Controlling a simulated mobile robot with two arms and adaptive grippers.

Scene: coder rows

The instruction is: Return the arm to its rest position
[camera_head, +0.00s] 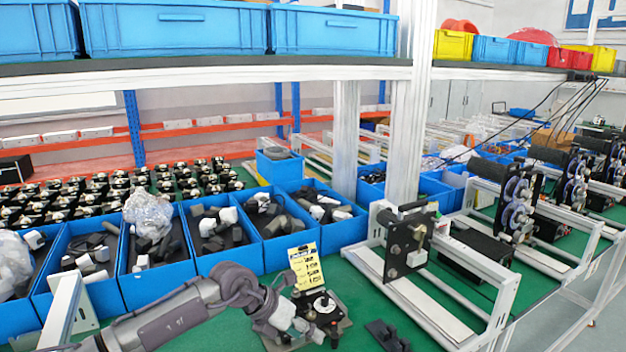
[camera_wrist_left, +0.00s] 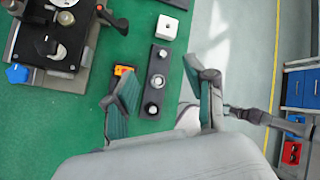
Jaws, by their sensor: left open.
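My left arm (camera_head: 175,315) reaches in from the lower left over the green bench. Its gripper (camera_head: 300,318) is near a small black fixture with knobs (camera_head: 326,304). In the left wrist view the two fingers stand apart, and the gripper (camera_wrist_left: 160,88) is open. A black bar with round metal studs (camera_wrist_left: 158,80) shows between the fingers, below them; nothing is visibly held. My right arm and gripper are not seen.
Blue bins (camera_head: 85,244) of dark and white parts line the bench's left. A yellow card (camera_head: 306,267) stands behind the gripper. A metal-framed fixture (camera_head: 404,240) is to the right. A shelf (camera_head: 200,70) crosses above. A white block (camera_wrist_left: 167,27) lies beyond the bar.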

